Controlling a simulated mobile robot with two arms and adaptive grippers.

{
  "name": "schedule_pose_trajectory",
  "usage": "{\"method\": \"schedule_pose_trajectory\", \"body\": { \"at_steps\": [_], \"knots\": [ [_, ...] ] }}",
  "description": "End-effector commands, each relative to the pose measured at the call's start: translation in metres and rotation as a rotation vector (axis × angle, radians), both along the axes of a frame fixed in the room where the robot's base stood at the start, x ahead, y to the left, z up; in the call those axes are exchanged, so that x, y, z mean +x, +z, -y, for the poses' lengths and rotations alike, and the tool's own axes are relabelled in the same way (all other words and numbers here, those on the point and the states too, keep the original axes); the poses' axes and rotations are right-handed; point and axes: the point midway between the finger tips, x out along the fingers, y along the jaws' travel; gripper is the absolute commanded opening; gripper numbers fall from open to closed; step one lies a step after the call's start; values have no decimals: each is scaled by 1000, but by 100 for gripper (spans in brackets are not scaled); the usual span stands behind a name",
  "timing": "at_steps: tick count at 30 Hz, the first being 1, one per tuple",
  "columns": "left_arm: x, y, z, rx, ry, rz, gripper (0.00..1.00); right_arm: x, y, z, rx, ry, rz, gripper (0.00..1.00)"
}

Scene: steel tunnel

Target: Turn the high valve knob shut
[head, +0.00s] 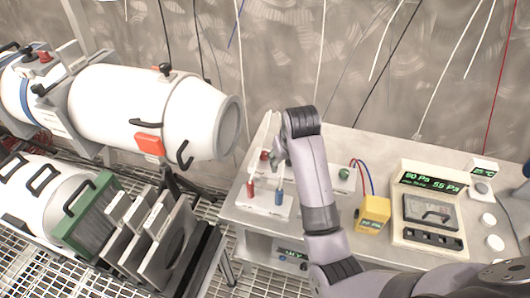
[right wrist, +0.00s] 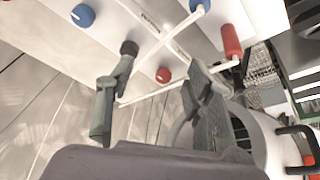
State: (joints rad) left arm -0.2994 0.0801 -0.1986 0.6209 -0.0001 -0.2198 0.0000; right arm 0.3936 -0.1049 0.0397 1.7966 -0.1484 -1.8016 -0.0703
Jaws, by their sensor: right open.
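A white valve panel (head: 262,207) stands on the left part of the steel bench. It carries a red handle (head: 250,190) and a blue handle (head: 279,197) at its front, and a red round knob (head: 264,155) farther back. In the right wrist view a blue round knob (right wrist: 83,15), a red round knob (right wrist: 163,75) and the red handle (right wrist: 231,40) show, joined by white pipes. The panel's lettering is too small to read, so I cannot tell which is the high valve. My right gripper (head: 279,153) is open and empty above the panel, beside the red knob. My left gripper is out of view.
A yellow box (head: 373,213) with red and blue cables and a gauge console (head: 428,205) with green readouts stand right of the panel on the bench (head: 325,255). Large white cylinders (head: 128,105) lie at left. Cables hang down the steel wall behind.

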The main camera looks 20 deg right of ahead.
Motion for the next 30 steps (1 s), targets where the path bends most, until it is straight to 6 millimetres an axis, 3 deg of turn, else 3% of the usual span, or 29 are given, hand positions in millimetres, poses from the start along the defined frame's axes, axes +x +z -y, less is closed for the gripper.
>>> {"method": "schedule_pose_trajectory", "body": {
  "at_steps": [1,6,11,17,30],
  "knots": [
    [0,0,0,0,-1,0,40,20,19,-6,12,2,9,48],
    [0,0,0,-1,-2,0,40,51,55,-17,32,10,12,48],
    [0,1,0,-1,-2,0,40,60,61,-20,36,13,9,48],
    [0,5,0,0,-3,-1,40,70,34,-20,36,13,5,48],
    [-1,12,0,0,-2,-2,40,107,-53,-20,35,14,9,48]
  ]
}}
